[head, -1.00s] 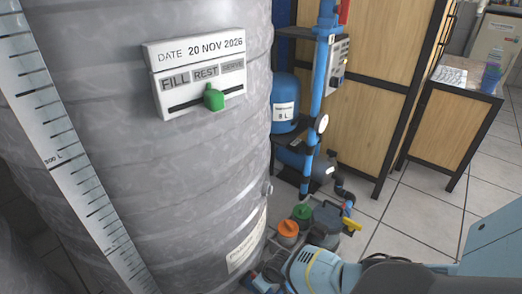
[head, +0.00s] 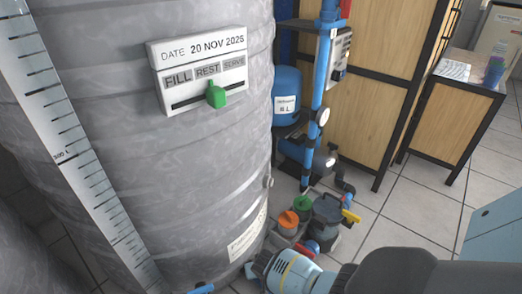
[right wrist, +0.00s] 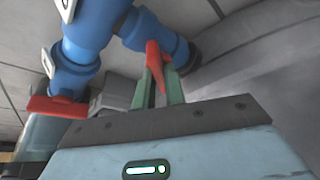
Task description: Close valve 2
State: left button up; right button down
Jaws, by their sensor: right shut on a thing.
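In the right wrist view, my right gripper (right wrist: 163,88) is shut on a red valve handle (right wrist: 154,60), which stands between its two green fingers. The handle sits at a blue valve body (right wrist: 155,35) on the pipe close to the grey tank. A second red handle (right wrist: 57,107) lies to the left, below another blue fitting (right wrist: 72,78). I cannot read which valve number the held handle bears. In the head view, my right arm reaches in from the lower right to the tank's foot, and its fingertips are hidden. My left gripper is not in view.
The big grey tank (head: 195,165) fills the left side of the head view. Orange-capped (head: 288,219) and green-capped (head: 302,204) containers and a dark jug (head: 328,215) stand just beyond my arm.

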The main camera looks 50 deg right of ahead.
jog(key=m+b, duration=0.1)
jog(key=m, duration=0.1)
jog(key=m+g+h+b, duration=0.1)
jog(key=m, duration=0.1)
jog(key=shift+a+f+m, duration=0.15)
jog(key=shift+a+m, duration=0.05)
jog(key=shift+m, duration=0.1)
jog(key=m+g+b, duration=0.1)
jog(key=m+b, duration=0.1)
jog(key=m, duration=0.1)
jog(key=shift+w+g+h, duration=0.15)
jog(key=shift+g+h, duration=0.25)
jog(key=shift+m+g+b, duration=0.4)
jog(key=shift+m+b, duration=0.4)
jog(key=shift+m, duration=0.6)
jog(key=c, duration=1.5)
grip_release()
jog(key=shift+o, duration=0.2)
jog(key=shift+r, duration=0.25)
